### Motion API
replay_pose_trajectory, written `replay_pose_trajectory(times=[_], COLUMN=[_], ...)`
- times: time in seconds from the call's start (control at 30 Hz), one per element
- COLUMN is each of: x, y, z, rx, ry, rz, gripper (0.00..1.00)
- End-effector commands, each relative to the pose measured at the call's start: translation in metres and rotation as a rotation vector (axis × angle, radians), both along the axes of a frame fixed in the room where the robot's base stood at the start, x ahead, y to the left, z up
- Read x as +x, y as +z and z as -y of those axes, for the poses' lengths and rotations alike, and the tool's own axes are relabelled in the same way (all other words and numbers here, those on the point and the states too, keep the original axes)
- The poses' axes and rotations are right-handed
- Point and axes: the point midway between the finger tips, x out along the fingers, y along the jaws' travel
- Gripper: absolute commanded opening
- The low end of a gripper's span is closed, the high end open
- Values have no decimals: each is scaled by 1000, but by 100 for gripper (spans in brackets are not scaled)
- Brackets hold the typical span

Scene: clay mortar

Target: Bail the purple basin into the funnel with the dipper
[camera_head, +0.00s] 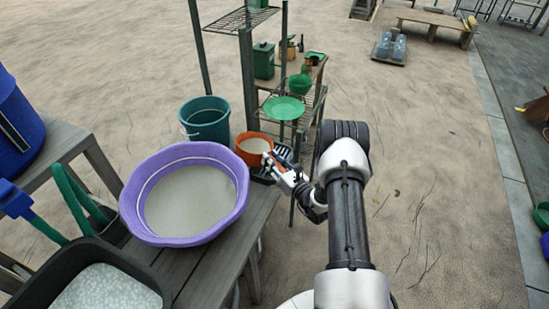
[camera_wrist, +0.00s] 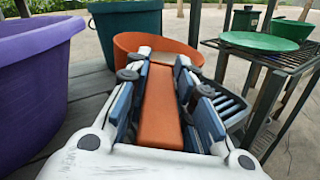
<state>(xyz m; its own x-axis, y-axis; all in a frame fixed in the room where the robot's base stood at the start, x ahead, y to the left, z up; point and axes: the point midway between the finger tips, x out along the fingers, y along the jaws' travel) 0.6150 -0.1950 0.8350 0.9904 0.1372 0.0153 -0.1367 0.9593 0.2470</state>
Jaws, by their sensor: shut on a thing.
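The purple basin (camera_head: 143,232) stands on the grey bench at left, holding pale grey-beige material. It also shows at the left edge of the wrist view (camera_wrist: 30,75). The orange dipper (camera_head: 244,138) is just right of the basin, outside it, its pale inside showing; I cannot tell whether it holds material. My gripper (camera_head: 283,168) is shut on the dipper's flat handle (camera_wrist: 160,108), which lies between the fingers in the wrist view. A wide green dish shape (camera_head: 284,108), possibly the funnel, sits on the metal stand behind; its outlet is hidden.
A teal bucket (camera_head: 205,122) stands behind the basin. A black slatted rack (camera_head: 262,177) is beside my gripper. A black tub (camera_head: 62,262) and blue barrel (camera_head: 18,135) are at left. Open ground lies right.

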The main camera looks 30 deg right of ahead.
Motion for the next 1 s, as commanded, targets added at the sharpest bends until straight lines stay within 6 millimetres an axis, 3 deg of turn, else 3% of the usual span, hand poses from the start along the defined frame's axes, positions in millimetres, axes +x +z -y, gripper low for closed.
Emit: replay_pose_trajectory(times=[0.17, 0.47, 0.7, 1.0], x=[-2, -1, 2, 4], y=[5, 23, 23, 27], z=[-17, -6, 14, 28], rx=[280, 717, 1031, 1266], ry=[2, 1, -1, 1], rz=[-34, -96, -139, -174], gripper=[0, 0, 0, 0])
